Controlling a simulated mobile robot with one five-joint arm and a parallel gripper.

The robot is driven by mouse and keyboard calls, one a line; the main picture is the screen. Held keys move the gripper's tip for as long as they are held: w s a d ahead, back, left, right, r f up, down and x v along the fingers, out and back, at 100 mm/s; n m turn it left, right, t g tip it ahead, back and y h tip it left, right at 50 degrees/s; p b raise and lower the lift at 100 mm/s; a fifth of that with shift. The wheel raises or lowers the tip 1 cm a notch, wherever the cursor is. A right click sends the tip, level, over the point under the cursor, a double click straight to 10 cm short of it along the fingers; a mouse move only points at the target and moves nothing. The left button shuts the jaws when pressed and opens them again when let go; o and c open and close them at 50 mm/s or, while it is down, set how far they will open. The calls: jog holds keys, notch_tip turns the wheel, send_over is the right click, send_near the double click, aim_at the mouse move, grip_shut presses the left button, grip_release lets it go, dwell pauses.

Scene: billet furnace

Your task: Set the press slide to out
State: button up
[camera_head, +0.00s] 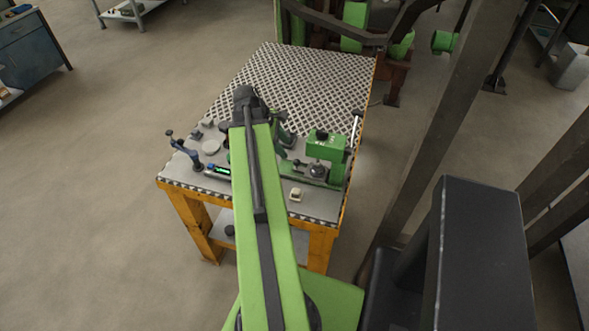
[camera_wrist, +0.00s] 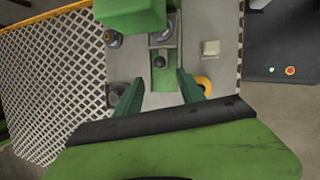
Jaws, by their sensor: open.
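A small green press (camera_head: 325,146) stands at the near right of the table. Below its head lies a green base with a round dark knob (camera_head: 317,171), which looks like the slide. In the wrist view the green press head (camera_wrist: 130,14) is at the top, and a grey-green slide plate with a knob (camera_wrist: 159,61) extends from beside it. I cannot tell for sure whether the slide is in or out. My gripper (camera_wrist: 160,78) is open and empty, its two green fingers spread just short of the plate's near end. In the head view my arm partly hides the gripper.
The table (camera_head: 300,75) has a patterned plate top, bare at the far side. Several small fittings and a blue-handled tool (camera_head: 182,145) lie at the left. A small cream block (camera_head: 296,194) sits near the front edge. A dark post rises at the right.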

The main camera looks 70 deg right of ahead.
aim_at(296, 161)
jog(key=b+x, duration=0.7)
jog(key=x, duration=0.2)
jog(key=shift+s+d+f, duration=0.1)
jog(key=shift+f, duration=0.25)
grip_shut()
dwell(0.9)
